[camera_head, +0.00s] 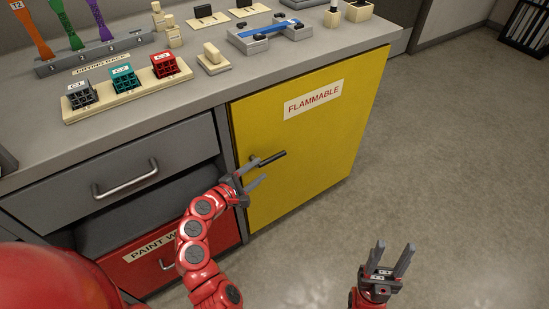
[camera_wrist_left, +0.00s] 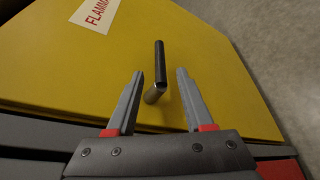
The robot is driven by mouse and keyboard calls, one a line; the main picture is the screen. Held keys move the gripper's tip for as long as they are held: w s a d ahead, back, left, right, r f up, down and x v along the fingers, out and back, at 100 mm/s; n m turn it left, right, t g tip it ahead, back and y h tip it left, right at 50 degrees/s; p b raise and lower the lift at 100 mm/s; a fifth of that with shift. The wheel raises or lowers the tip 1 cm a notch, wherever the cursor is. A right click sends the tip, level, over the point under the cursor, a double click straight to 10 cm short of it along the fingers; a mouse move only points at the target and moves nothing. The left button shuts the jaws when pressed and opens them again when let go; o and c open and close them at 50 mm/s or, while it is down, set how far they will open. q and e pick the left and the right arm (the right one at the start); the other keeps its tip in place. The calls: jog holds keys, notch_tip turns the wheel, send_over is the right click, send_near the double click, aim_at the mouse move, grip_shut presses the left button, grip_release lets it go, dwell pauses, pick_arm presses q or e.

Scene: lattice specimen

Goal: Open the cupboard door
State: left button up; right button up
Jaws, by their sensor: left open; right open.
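The yellow cupboard door (camera_head: 310,140) carries a "FLAMMABLE" label (camera_head: 314,99) and looks shut, flush with the cabinet front. Its dark handle (camera_head: 268,159) sticks out near the door's left edge. My left gripper (camera_head: 256,173) is open right at the handle. In the left wrist view the handle (camera_wrist_left: 159,72) stands between the two spread fingers (camera_wrist_left: 158,98), with a gap on each side. My right gripper (camera_head: 391,259) is open and empty, over the floor to the right of the door.
Left of the door are a grey drawer (camera_head: 115,165) with a bar handle, a dark open gap and a red drawer (camera_head: 160,262). The counter (camera_head: 200,95) above holds a block rack (camera_head: 125,88) and other small items. The floor (camera_head: 450,170) at right is clear.

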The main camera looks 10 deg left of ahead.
aim_at(270, 161)
pick_arm(q)
jog(key=b+x, duration=0.1)
jog(key=x, duration=0.8)
grip_shut()
dwell(1.2)
